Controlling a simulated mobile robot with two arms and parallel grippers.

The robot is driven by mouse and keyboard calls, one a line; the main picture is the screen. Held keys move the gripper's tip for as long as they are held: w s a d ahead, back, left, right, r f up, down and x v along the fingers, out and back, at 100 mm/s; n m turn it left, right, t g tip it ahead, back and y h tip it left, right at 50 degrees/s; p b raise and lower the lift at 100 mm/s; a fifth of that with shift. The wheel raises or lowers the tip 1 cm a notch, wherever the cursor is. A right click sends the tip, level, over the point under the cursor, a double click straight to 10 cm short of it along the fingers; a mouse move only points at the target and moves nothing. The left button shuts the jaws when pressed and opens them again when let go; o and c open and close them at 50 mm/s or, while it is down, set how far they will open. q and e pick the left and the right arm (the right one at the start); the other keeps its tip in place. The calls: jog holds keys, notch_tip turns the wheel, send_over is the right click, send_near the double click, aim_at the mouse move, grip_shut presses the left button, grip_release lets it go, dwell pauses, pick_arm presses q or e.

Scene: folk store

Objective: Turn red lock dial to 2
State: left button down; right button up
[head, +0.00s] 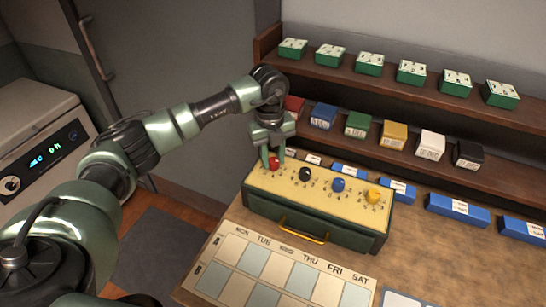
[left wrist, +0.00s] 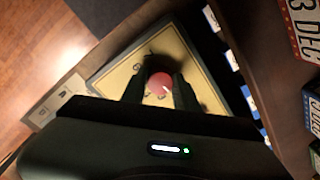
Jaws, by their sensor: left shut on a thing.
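The red lock dial (head: 274,163) is the leftmost of the dials on the yellow top of a green box (head: 320,184). My left gripper (head: 271,160) points down over it, with a finger on each side, shut on the dial. In the left wrist view the red dial (left wrist: 159,84) sits between the two dark fingers (left wrist: 158,88), with a pale mark on its face. The numbers around it are too small or covered to read. My right gripper is not in view.
Black (head: 305,174), blue (head: 338,185) and yellow (head: 373,196) dials stand to the right on the same box. A yellow handle (head: 304,229) is on its front. A weekday board (head: 285,270) lies before it. Shelves of small boxes (head: 395,137) rise behind.

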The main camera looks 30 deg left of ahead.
aim_at(272, 160)
pick_arm(q)
jog(key=c, duration=1.1)
grip_release()
jog(key=shift+o, duration=0.2)
notch_tip(272, 160, up, 7)
jog(key=shift+a+f+b, duration=0.1)
jog(key=shift+b, duration=0.95)
jog(key=shift+s+r, duration=0.1)
jog(key=shift+r, duration=0.45)
jog(key=shift+f, duration=0.1)
